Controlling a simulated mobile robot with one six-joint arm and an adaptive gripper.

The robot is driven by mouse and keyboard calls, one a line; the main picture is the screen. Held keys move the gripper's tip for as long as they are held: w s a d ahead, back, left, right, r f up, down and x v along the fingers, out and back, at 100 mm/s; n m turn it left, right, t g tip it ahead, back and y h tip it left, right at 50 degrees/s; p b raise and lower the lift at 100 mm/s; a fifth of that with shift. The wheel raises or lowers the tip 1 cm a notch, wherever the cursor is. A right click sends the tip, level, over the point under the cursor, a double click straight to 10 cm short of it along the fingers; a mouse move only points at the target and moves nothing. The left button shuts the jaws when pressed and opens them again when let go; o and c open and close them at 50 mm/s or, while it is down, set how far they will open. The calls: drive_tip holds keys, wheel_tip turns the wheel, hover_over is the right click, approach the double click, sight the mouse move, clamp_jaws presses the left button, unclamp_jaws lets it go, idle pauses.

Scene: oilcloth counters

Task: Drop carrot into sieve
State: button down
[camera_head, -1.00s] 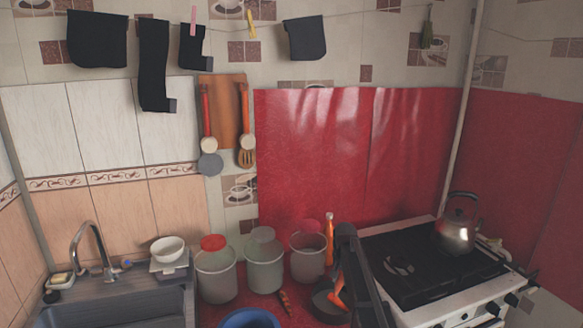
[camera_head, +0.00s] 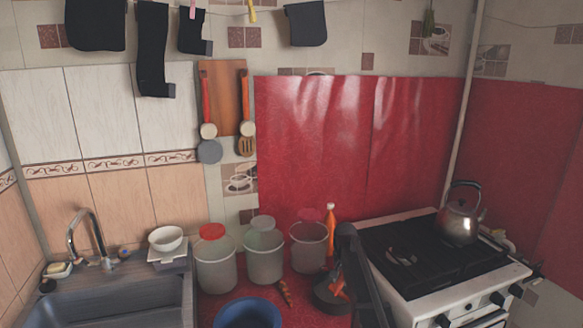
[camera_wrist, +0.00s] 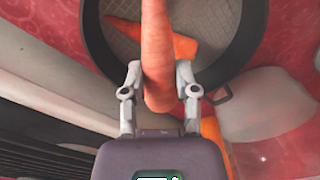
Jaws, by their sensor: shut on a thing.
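In the wrist view my gripper (camera_wrist: 159,72) is shut on an orange carrot (camera_wrist: 157,55), one finger on each side. The carrot extends over the dark round sieve (camera_wrist: 100,50), whose mesh bottom shows beneath it. More orange pieces lie inside the sieve, partly hidden by the carrot. In the head view the dark sieve (camera_head: 322,300) sits on the red counter in front of the right-hand pot, and the orange carrot (camera_head: 337,287) shows by it. My dark arm hides part of both, and my fingers are not clear there.
Several lidded pots (camera_head: 216,265) stand behind, with an orange bottle (camera_head: 330,228) beside the right one. A blue bowl (camera_head: 248,313) and a brown striped object (camera_head: 285,292) are left of the sieve. The stove (camera_head: 420,262) with a kettle (camera_head: 460,215) is right; the sink (camera_head: 110,305) is left.

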drive_tip(key=shift+f+b, duration=0.4)
drive_tip(key=shift+f, duration=0.25)
drive_tip(key=shift+c, duration=1.5)
unclamp_jaws()
drive_tip(key=s+r+n+p, duration=0.2)
drive_tip(key=s+r+p, duration=0.1)
drive_tip(key=s, duration=1.1)
drive_tip(key=s+r+n+p, duration=0.2)
drive_tip(key=s+r+p, duration=0.1)
drive_tip(key=s, duration=1.2)
drive_tip(key=shift+r+n+p, duration=0.4)
drive_tip(key=shift+a, duration=0.1)
